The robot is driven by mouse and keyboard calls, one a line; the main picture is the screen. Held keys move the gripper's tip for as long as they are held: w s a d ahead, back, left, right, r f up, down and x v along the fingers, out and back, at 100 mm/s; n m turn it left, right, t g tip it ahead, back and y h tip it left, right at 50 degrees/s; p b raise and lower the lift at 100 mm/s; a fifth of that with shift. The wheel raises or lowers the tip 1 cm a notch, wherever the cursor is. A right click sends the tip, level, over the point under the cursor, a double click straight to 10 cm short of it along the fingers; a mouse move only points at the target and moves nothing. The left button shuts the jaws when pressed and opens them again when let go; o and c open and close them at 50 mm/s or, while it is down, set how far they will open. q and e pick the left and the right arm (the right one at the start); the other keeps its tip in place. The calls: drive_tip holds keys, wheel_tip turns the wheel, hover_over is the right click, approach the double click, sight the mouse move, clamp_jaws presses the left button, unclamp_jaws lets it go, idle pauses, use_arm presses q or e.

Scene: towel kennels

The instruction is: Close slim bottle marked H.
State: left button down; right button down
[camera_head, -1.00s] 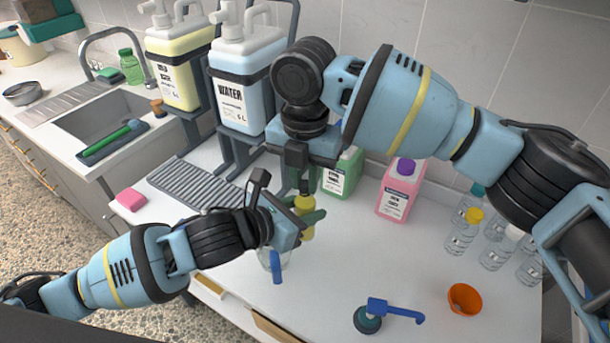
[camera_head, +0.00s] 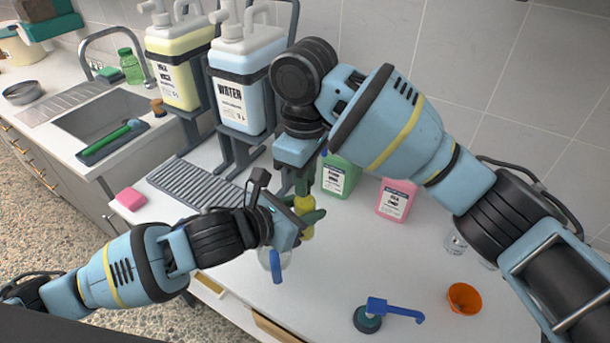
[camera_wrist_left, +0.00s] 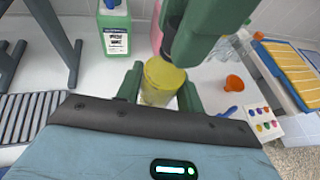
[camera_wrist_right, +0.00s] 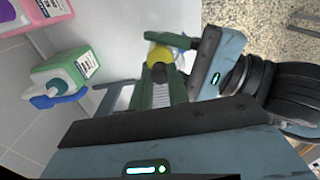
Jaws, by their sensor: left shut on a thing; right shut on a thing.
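A slim bottle with yellow contents (camera_head: 305,206) is upright over the counter; no letter on it is readable. My left gripper (camera_head: 308,218) is shut on its body, with one green finger on each side, as the left wrist view shows at the bottle (camera_wrist_left: 162,80). My right gripper (camera_head: 303,186) points down directly above the bottle's top. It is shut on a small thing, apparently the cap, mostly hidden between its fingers. In the right wrist view the yellow bottle (camera_wrist_right: 160,54) shows just beyond the right fingertips. Whether cap and bottle neck touch is hidden.
A blue-handled tool (camera_head: 393,311) and an orange cup (camera_head: 464,298) are at the front right. Green (camera_head: 342,174) and pink (camera_head: 397,198) jugs stand behind. A ribbed drain mat (camera_head: 195,188) lies left.

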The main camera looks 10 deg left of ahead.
drive_tip(key=m, duration=1.2)
drive_tip(key=c, duration=1.3)
unclamp_jaws()
drive_tip(key=shift+c, duration=0.2)
drive_tip(key=shift+r, duration=2.25)
drive_tip(key=shift+c, duration=0.5)
